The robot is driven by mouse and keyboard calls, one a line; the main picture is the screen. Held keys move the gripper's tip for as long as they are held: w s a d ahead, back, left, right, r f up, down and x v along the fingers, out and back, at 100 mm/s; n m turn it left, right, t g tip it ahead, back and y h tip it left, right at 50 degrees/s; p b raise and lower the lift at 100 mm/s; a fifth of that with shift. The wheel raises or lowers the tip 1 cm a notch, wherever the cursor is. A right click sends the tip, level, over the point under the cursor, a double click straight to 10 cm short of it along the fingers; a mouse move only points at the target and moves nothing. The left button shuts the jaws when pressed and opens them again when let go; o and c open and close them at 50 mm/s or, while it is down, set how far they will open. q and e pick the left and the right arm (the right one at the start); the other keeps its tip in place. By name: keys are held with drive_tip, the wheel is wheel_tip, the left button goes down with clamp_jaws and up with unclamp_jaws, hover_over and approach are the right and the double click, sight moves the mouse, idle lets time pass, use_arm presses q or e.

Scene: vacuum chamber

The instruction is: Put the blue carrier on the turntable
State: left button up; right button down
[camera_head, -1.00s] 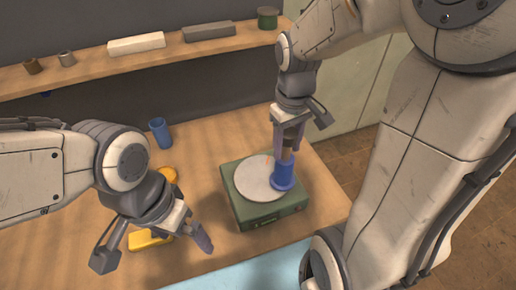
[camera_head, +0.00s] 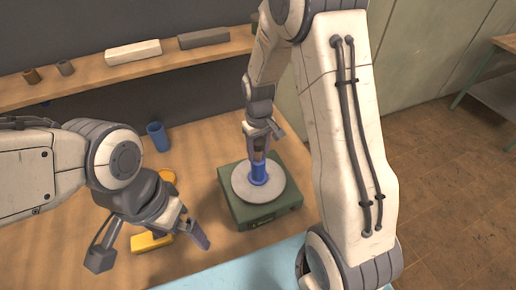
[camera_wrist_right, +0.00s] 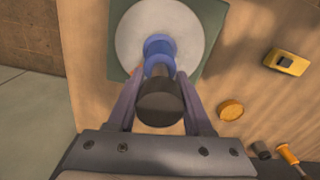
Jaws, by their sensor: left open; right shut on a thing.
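The blue carrier (camera_head: 259,174) is upright over the middle of the pale round turntable disc (camera_head: 240,187) on a green base (camera_head: 262,217). I cannot tell for sure whether its foot touches the disc. My right gripper (camera_head: 260,147) is above it, shut on its dark upper part. In the right wrist view, the blue flanged body (camera_wrist_right: 160,47) shows over the disc (camera_wrist_right: 128,45), with the dark round top (camera_wrist_right: 160,104) between the fingers of the right gripper (camera_wrist_right: 160,82). My left gripper (camera_head: 190,222) is open and empty, left of the turntable near the table's front.
A blue cup (camera_head: 158,137) stands at the back left of the table. A yellow block (camera_head: 151,241) and a round yellow piece (camera_head: 166,176) lie near my left gripper. A shelf (camera_head: 95,79) with several items runs behind. Table between cup and turntable is clear.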

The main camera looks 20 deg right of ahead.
drive_tip(key=shift+f, duration=0.15)
drive_tip(key=shift+f, duration=0.2)
drive_tip(key=shift+c, duration=1.5)
unclamp_jaws()
drive_tip(key=shift+r, duration=0.1)
